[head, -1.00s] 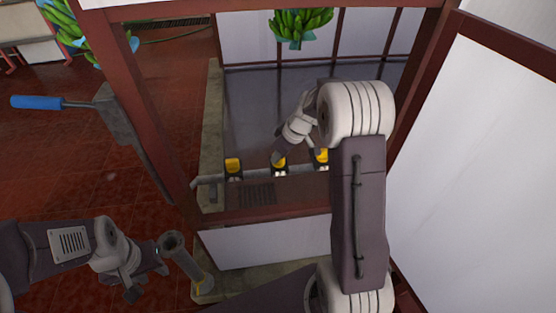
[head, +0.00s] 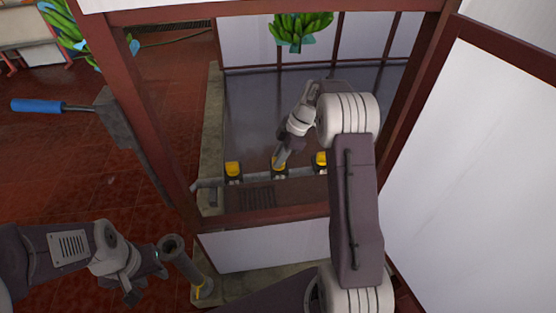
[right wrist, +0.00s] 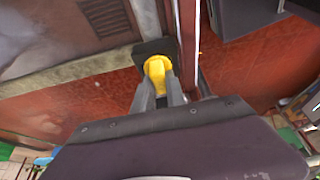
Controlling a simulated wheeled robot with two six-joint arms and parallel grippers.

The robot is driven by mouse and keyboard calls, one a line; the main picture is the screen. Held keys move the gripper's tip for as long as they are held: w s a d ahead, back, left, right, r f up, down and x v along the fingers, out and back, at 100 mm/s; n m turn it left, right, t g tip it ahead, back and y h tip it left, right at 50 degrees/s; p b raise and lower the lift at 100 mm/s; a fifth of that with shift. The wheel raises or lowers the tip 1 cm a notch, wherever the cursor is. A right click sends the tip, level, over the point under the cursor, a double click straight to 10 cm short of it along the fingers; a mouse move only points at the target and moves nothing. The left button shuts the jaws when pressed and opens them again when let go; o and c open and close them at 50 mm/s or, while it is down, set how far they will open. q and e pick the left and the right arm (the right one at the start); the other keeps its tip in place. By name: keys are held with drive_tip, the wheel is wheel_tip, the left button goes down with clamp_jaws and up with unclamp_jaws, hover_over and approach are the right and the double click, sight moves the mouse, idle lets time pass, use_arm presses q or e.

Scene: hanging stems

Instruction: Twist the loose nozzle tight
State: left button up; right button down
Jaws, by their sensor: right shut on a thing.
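Three yellow nozzles sit in a row on a grey pipe (head: 255,177) in the head view: a left one (head: 233,169), a middle one and a right one (head: 321,159). My right gripper (head: 279,163) reaches down to the middle nozzle and partly hides it. In the right wrist view the fingers are shut on this yellow nozzle (right wrist: 157,68), which stands against a dark square block (right wrist: 153,47). My left gripper (head: 144,284) is low at the left, away from the nozzles; its finger opening is unclear.
A grey upright tube (head: 184,262) stands beside my left gripper. Dark red posts (head: 130,110) frame the basin (head: 265,110). A green banana bunch (head: 298,27) hangs at the back. A white panel (head: 480,170) bounds the right.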

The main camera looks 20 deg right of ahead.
idle(0.3)
drive_tip(key=c, duration=0.8)
unclamp_jaws()
drive_tip(key=shift+c, duration=0.2)
drive_tip(key=shift+r, duration=0.1)
wheel_tip(320, 180, up, 8)
drive_tip(key=p, duration=0.7)
drive_tip(key=shift+r, duration=0.25)
drive_tip(key=shift+f, duration=0.1)
